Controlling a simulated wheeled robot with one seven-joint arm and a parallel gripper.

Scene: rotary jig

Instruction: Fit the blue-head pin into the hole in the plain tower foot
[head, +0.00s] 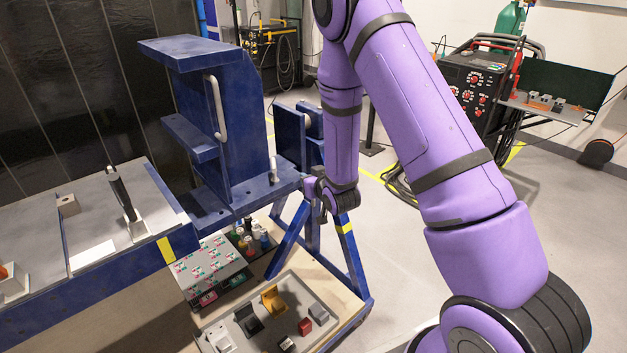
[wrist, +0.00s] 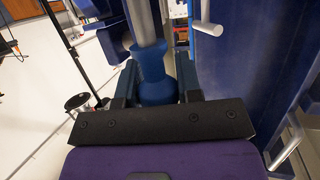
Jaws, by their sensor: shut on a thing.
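The blue-head pin (wrist: 152,68) is between the two fingers of my gripper (wrist: 156,90) in the wrist view. My gripper is shut on its blue head, and the grey shaft runs away toward the top edge. In the head view my gripper (head: 318,190) is just right of the blue tower's foot (head: 222,202); the pin cannot be made out there. A silver pin (head: 273,168) stands upright near the foot's right end. Dark spots show on the foot's front part, but I cannot tell which is the hole. The pin's tip is out of sight.
The blue tower (head: 225,85) with a grab handle rises left of my gripper. A blue upright plate (head: 291,135) stands behind. Below are a grey parts tray (head: 262,330) and a box with labels (head: 207,262). A workbench (head: 120,215) lies left.

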